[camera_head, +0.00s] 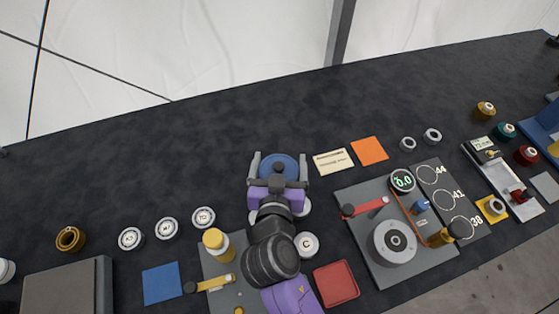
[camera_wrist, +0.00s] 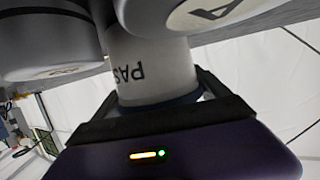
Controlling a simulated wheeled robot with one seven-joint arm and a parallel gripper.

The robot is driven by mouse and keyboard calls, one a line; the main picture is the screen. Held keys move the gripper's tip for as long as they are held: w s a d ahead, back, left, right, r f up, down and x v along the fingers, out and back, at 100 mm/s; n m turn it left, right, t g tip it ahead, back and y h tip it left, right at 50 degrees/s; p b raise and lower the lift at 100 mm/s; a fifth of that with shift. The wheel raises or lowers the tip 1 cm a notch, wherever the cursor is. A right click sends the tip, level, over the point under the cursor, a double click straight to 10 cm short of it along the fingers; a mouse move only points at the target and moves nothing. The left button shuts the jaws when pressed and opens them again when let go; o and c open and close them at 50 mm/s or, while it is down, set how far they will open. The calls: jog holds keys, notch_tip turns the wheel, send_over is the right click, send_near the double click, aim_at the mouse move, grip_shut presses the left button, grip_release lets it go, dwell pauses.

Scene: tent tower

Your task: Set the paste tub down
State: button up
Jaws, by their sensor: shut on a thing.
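The paste tub (camera_head: 282,165) shows a round blue top in the head view, between the two fingers of my gripper (camera_head: 279,172). In the wrist view the tub (camera_wrist: 150,72) has a white wall with the dark letters "PAS" on it. My gripper (camera_wrist: 155,118) is shut on the tub, one finger on each side. The tub's underside is hidden in the head view, so I cannot tell whether it touches the dark table (camera_head: 130,110).
White round pieces sit close by; one is marked C (camera_head: 306,245), and others are partly hidden under my arm. A cream card (camera_head: 333,161) and an orange square (camera_head: 369,150) lie to the right. A grey device plate (camera_head: 360,230) stands farther right. The table behind and left is clear.

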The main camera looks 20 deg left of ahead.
jog(key=shift+f, duration=0.1)
jog(key=o, duration=1.5)
